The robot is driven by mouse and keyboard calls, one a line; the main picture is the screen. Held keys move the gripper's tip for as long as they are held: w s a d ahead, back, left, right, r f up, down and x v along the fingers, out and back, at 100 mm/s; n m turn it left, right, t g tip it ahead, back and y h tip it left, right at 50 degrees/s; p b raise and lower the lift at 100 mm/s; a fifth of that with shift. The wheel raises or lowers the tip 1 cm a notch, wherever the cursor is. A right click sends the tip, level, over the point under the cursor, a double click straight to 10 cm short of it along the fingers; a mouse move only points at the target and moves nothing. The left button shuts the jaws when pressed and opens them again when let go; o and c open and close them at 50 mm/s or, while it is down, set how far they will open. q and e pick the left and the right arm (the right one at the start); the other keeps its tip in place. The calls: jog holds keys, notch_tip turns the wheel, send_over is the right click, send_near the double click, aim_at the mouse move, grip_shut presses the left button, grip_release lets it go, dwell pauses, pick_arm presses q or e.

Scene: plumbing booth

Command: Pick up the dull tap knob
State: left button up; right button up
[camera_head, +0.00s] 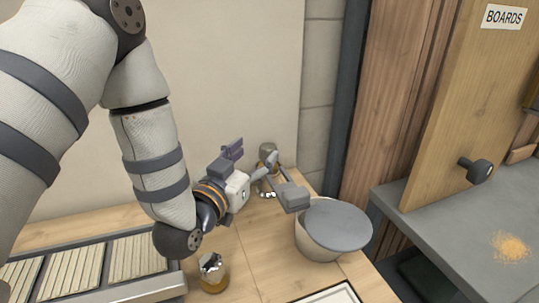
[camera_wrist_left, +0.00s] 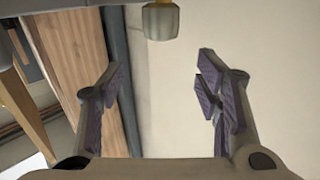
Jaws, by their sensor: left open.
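The dull tap knob (camera_head: 267,150) appears to be the small grey-brown piece at the back of the wooden bench, by the wall. In the left wrist view a dull, beige-grey knob (camera_wrist_left: 161,20) shows at the top edge, partly cut off, beyond the fingertips and between their lines. My left gripper (camera_head: 254,154) is open and empty, in front of the knob in the head view and apart from it in the wrist view (camera_wrist_left: 162,75). A shiny metal knob (camera_head: 211,262) on an amber base stands nearer on the bench. My right gripper is not in view.
A pale bucket with a grey top (camera_head: 337,225) stands right of the gripper, beside a grey block-like tool (camera_head: 292,197). A slatted tray (camera_head: 95,268) lies at the left. A wooden BOARDS door (camera_head: 480,100) and grey counter (camera_head: 465,225) are at the right.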

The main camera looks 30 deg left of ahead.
aim_at(264, 155)
pick_arm(q)
notch_tip(264, 155, down, 3)
jog(key=shift+f, duration=0.2)
jog(key=shift+w+a+f, duration=0.1)
jog(key=shift+w+f, duration=0.1)
jog(key=shift+w, duration=0.1)
jog(key=w, duration=0.7)
jog(key=shift+a+r+b, duration=0.2)
jog(key=shift+r+b, duration=0.05)
jog(key=shift+b, duration=0.15)
jog(key=c, duration=1.3)
